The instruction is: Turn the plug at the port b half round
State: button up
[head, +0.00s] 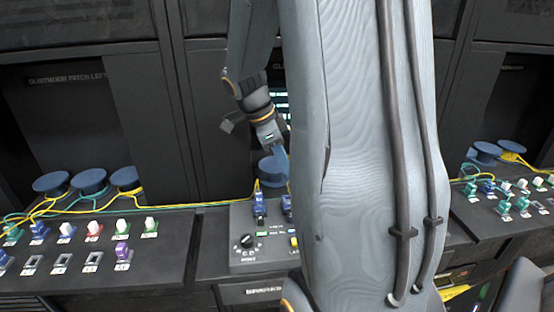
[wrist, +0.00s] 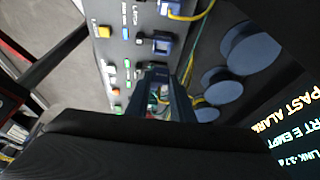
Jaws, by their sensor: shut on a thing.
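My gripper (head: 281,163) points down over the middle console (head: 240,240), its fingers partly hidden behind my arm in the head view. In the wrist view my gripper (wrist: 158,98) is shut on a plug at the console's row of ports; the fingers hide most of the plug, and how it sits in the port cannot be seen. A blue plug (head: 259,205) with a yellow cable stands upright at the console's left port. Another blue plug (head: 286,204) shows beside it at the edge of my arm. The port letters are too small to read.
The console has a black knob (head: 248,241) and a yellow button (wrist: 104,32). Blue spools (wrist: 253,52) stand behind it. A left panel (head: 150,252) carries several coloured plugs; a right panel (head: 500,225) carries more. Yellow and green cables run along the back.

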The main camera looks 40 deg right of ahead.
jog(key=shift+s+f, duration=0.1)
jog(key=shift+f, duration=0.25)
jog(key=shift+f+b, duration=1.5)
jog(key=shift+f, duration=1.3)
jog(key=shift+b, duration=0.7)
jog(key=shift+f+b, duration=0.5)
jog(key=o, duration=1)
jog(key=shift+r, duration=0.1)
jog(key=b+v, duration=0.1)
jog(key=v, duration=0.6)
jog(key=shift+a+r+b, duration=0.15)
jog(key=shift+r+b, duration=0.15)
jog(key=shift+b, duration=0.1)
